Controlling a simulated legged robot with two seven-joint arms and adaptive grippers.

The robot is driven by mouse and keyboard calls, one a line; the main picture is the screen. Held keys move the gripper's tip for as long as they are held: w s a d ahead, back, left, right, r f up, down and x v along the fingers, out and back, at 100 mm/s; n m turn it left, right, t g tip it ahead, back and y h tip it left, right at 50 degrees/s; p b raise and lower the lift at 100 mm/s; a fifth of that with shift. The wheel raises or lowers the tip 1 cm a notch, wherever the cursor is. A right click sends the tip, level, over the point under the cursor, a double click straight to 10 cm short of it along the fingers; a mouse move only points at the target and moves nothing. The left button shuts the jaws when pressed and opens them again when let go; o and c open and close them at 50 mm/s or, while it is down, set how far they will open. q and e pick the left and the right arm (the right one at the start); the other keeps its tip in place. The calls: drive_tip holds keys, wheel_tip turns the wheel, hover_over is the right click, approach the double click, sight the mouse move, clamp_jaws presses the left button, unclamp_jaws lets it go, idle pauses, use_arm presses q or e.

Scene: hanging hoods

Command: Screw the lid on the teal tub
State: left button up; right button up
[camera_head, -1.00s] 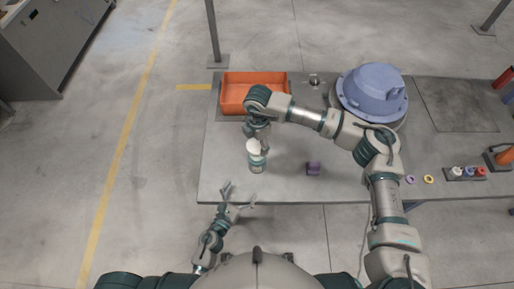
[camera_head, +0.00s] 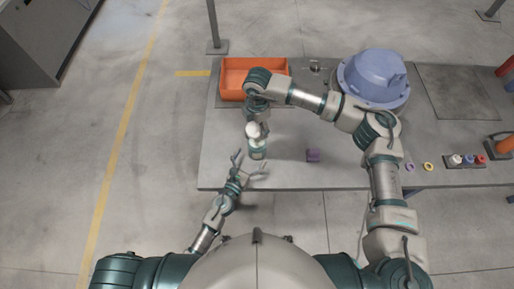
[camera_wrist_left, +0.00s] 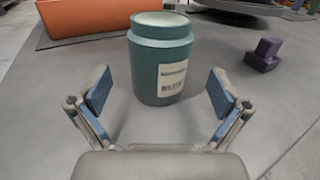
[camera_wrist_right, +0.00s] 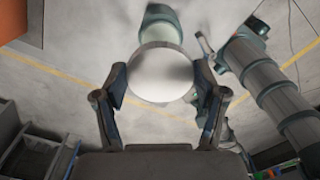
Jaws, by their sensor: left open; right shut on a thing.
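The teal tub (camera_head: 258,152) stands upright on the grey table near its front edge. In the left wrist view the tub (camera_wrist_left: 163,70) has a barcode label and a pale top. My left gripper (camera_head: 250,168) is open, its fingers pointing at the tub from the front, with the tub just beyond the fingertips. My right gripper (camera_head: 256,122) is shut on the round white lid (camera_head: 253,131), which appears tilted over the tub's top. The lid (camera_wrist_right: 162,75) also fills the space between the fingers in the right wrist view, partly hiding the tub. I cannot tell whether they touch.
An orange bin (camera_head: 236,76) stands behind the tub at the table's left. A purple block (camera_head: 313,155) lies to the tub's right. A large blue housing (camera_head: 374,78) stands at the back. Small rings and jars are farther right. The table between tub and purple block is clear.

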sight(257, 147)
use_arm(q)
drive_tip(key=x, duration=0.4)
drive_tip(key=shift+a+f, duration=0.1)
drive_tip(key=shift+w+d, duration=0.25)
drive_tip(key=shift+w, duration=0.1)
drive_tip(key=c, duration=1.7)
use_arm(e)
drive_tip(key=shift+w+d+f, duration=0.1)
drive_tip(key=shift+f, duration=2.35)
drive_tip(key=shift+f, duration=0.9)
drive_tip(key=shift+f, duration=0.55)
